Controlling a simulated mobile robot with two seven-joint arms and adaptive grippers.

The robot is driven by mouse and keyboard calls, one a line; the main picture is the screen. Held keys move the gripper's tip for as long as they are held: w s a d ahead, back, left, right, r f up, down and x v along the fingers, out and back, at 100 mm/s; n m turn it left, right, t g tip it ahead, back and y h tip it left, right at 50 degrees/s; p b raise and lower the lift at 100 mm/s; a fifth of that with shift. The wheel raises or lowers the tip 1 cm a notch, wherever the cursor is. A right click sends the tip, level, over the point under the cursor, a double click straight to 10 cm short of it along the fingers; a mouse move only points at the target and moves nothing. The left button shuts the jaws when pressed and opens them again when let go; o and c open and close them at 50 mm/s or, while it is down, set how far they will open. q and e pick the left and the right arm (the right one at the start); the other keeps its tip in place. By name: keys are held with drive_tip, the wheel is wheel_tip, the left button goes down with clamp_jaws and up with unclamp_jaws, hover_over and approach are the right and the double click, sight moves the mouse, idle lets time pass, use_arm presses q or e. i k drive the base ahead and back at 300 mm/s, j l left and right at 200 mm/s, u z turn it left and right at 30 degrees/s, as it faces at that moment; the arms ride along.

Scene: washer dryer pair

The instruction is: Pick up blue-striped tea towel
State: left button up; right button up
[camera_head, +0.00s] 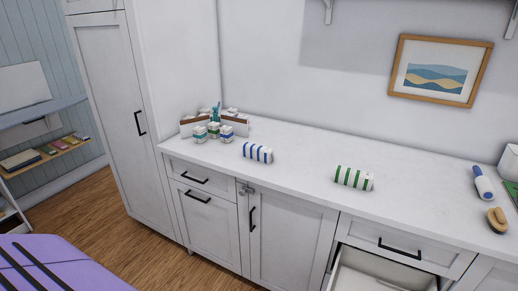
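The blue-striped tea towel (257,153) is a small folded white bundle with blue stripes. It lies on the white countertop (300,156), near the front edge, left of the middle. A similar towel with green stripes (354,178) lies on the counter to its right. Neither of my grippers shows in the head view.
Small boxes and bottles (213,131) are grouped at the counter's left back corner. A blue-and-white roller (483,183) and a wooden brush (497,220) lie at the right. A drawer (375,272) below the counter stands open. A purple surface (55,265) fills the lower left.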

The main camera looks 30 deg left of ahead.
sight(261, 154)
drive_tip(key=i+j+z, duration=0.15)
drive_tip(key=j+z, duration=0.25)
drive_tip(key=j, duration=1.2)
drive_tip(key=j+z, duration=0.4)
drive_tip(key=j, duration=1.25)
